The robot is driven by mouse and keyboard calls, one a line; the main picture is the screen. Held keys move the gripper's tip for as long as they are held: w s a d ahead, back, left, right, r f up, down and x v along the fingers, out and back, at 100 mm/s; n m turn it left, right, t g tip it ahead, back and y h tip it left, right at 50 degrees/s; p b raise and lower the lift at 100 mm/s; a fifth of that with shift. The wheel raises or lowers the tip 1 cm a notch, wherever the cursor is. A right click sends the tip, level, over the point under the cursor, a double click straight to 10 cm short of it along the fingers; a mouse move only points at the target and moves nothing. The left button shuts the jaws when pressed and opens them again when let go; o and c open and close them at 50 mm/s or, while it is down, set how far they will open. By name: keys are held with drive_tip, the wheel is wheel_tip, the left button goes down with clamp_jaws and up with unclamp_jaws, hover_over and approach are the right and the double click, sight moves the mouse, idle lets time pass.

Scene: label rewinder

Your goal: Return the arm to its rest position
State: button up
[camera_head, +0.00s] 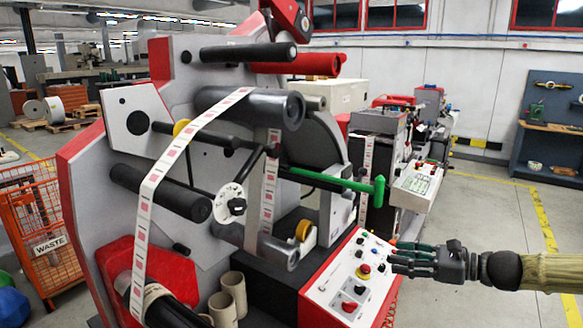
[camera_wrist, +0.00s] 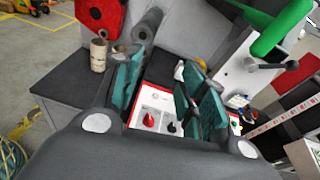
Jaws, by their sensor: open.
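My gripper (camera_head: 392,257) reaches in from the right with its fingers toward the right edge of the red-and-white control panel (camera_head: 333,290) on the label rewinder (camera_head: 205,70). In the wrist view my gripper (camera_wrist: 162,92) shows two teal fingers apart, with nothing held between them. Between the fingers the panel (camera_wrist: 150,98) shows, with a red knob (camera_wrist: 149,120) and a black knob (camera_wrist: 172,127). From these views I cannot tell whether a fingertip touches the panel.
A green-handled lever (camera_head: 378,185) sticks out above the panel. Cardboard cores (camera_head: 234,292) stand on the machine's ledge. A second machine (camera_head: 378,130) stands behind. An orange waste cage (camera_head: 45,230) is at the left. Open floor (camera_head: 490,220) lies to the right.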

drive_tip(key=s+a+f+n+g+h+b, duration=0.1)
drive_tip(key=s+a+f+n+g+h, duration=0.3)
drive_tip(key=f, duration=0.7)
drive_tip(key=s+f+n+g+h+b, duration=0.1)
drive_tip(key=s+f, duration=0.6)
drive_tip(key=f, duration=0.4)
drive_tip(key=s+a+f+n+g+h, duration=0.25)
drive_tip(key=s+f, duration=0.25)
drive_tip(key=f, duration=0.5)
drive_tip(key=s+f+n+h+b, duration=0.1)
drive_tip(key=s+f+n+h, duration=0.2)
drive_tip(key=s+f+n, duration=0.4)
drive_tip(key=s+d+f+n+h+b, duration=0.1)
drive_tip(key=s+f+n, duration=0.7)
drive_tip(key=s, duration=0.9)
wheel_tip(320, 180, down, 2)
drive_tip(key=shift+s+f+g+h+b, duration=0.2)
drive_tip(key=shift+s+g+h+b, duration=0.35)
drive_tip(key=shift+h, duration=0.4)
